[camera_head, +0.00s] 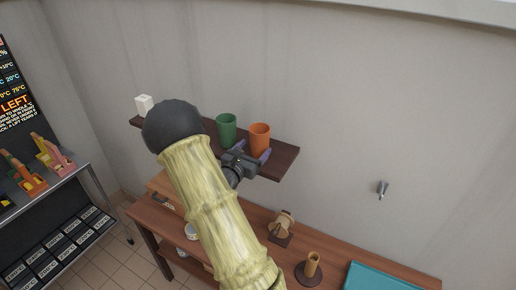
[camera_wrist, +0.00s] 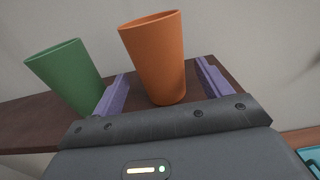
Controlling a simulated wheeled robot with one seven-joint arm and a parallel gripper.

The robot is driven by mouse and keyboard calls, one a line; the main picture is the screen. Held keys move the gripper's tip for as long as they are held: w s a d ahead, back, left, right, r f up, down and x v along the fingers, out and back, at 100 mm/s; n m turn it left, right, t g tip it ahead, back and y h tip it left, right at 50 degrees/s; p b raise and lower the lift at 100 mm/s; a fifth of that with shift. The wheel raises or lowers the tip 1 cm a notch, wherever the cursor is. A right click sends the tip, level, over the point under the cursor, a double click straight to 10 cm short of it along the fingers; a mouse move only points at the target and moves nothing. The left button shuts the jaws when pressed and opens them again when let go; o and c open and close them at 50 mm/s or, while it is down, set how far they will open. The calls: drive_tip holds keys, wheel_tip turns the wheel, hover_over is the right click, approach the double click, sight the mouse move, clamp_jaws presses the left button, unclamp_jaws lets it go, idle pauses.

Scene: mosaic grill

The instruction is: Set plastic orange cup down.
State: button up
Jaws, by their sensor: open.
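The orange cup (camera_head: 260,138) stands upright on the dark wall shelf (camera_head: 284,162), near its right end. In the wrist view the orange cup (camera_wrist: 157,58) is between the two purple fingers of my gripper (camera_wrist: 160,92), with a gap to the right finger. The left finger is near the cup's lower left side; I cannot tell whether it touches. My gripper (camera_head: 252,156) is open at the shelf's front edge in the head view.
A green cup (camera_head: 227,128) stands just left of the orange cup. A white object (camera_head: 144,104) is at the shelf's left end. Below is a wooden table (camera_head: 240,213) with a brown stand (camera_head: 282,226), a round-based holder (camera_head: 311,268) and a teal board (camera_head: 375,278). A tap-like fitting (camera_head: 383,188) is on the wall.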

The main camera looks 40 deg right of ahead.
drive_tip(key=b+v, duration=0.2)
drive_tip(key=v, duration=0.5)
drive_tip(key=shift+s+a, duration=0.15)
drive_tip(key=shift+a, duration=0.05)
drive_tip(key=s+a+f+m+g+y, duration=0.35)
drive_tip(key=s+m, duration=0.25)
drive_tip(key=s, duration=0.2)
drive_tip(key=s+a+f+m+g+y, duration=0.3)
drive_tip(key=s+m+g+y, duration=0.2)
drive_tip(key=s+m, duration=0.25)
drive_tip(key=w+a+r+m+t+y, duration=0.1)
drive_tip(key=a+m+t+y, duration=0.3)
drive_tip(key=a+m+y, duration=0.4)
drive_tip(key=a+r+m, duration=0.1)
drive_tip(key=a, duration=0.6)
drive_tip(key=shift+w+a, duration=0.2)
drive_tip(key=shift+a, duration=0.15)
